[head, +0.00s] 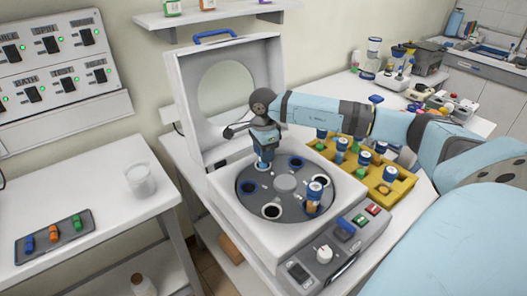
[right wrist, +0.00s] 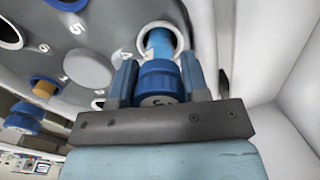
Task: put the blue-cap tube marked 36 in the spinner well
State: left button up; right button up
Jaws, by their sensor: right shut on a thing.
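My right gripper (head: 264,162) reaches down over the back left of the spinner's dark rotor (head: 285,209). In the right wrist view its fingers (right wrist: 158,82) are shut on a blue-cap tube (right wrist: 158,78). The cap carries a marking, partly cut off, whose first digit looks like 3. The tube's lighter blue body (right wrist: 160,43) points into a white-rimmed well (right wrist: 181,33); its lower end is hidden, so its depth is unclear. Another blue-cap tube (head: 315,187) with an orange part stands in a well at the right. My left gripper is not in view.
The spinner's lid (head: 181,84) stands open behind the rotor. A yellow rack (head: 402,187) with several blue-cap tubes stands at the right. A tray (head: 36,249) lies on the left table.

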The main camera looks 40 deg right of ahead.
jog(key=o, duration=1)
jog(key=shift+f, duration=0.15)
jog(key=shift+c, duration=0.2)
notch_tip(320, 180, up, 12)
jog(key=shift+r, duration=0.25)
